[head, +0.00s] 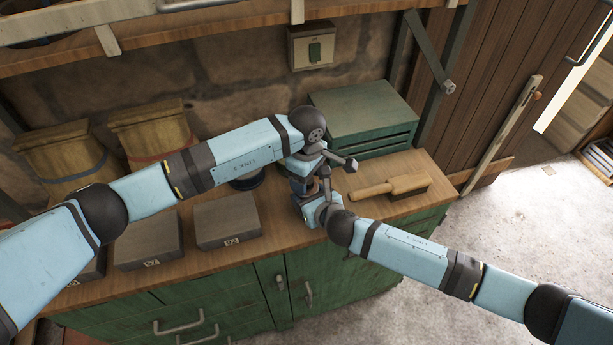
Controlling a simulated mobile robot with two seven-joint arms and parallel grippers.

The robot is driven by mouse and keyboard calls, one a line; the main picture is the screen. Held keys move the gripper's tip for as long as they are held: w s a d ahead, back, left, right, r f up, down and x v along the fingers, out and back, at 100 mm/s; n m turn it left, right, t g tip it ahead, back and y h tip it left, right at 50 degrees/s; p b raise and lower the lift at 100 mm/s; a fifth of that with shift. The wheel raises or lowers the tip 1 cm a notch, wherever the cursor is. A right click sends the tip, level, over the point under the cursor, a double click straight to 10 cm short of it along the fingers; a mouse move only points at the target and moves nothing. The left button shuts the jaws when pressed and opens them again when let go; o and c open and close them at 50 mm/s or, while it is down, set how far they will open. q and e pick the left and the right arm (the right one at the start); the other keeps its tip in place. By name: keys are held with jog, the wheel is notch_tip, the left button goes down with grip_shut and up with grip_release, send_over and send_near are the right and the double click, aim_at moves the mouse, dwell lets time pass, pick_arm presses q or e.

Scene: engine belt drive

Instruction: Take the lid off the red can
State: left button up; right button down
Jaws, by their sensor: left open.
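I cannot make out the red can or its lid; my arms cover the middle of the workbench (440,185), where the can may be hidden. My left gripper (334,166) is over the bench, in front of the green metal box, with its fingers apart. My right gripper (309,200) is just below it in the picture, close to it at the bench's front edge. Its fingers overlap the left gripper and I cannot tell whether they hold anything. A dark round thing (246,183) shows partly below my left arm.
A wooden-handled brush (390,187) lies right of my grippers. A green metal box (365,112) stands behind them. Dark grey blocks (227,221) lie at the front left. Wooden tubs (70,155) stand at the back left. A shelf (200,50) runs above the bench.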

pick_arm(q)
notch_tip(320, 180, up, 4)
jog(key=shift+r, duration=0.25)
jog(key=shift+c, duration=0.3)
notch_tip(320, 180, up, 2)
jog(key=shift+m, duration=1)
jog(key=shift+r+m, duration=0.45)
jog(key=shift+m, duration=0.25)
notch_tip(320, 180, down, 8)
jog(key=shift+r, duration=0.2)
jog(key=c, duration=0.9)
jog(key=shift+n, duration=1.7)
jog(key=shift+c, duration=0.2)
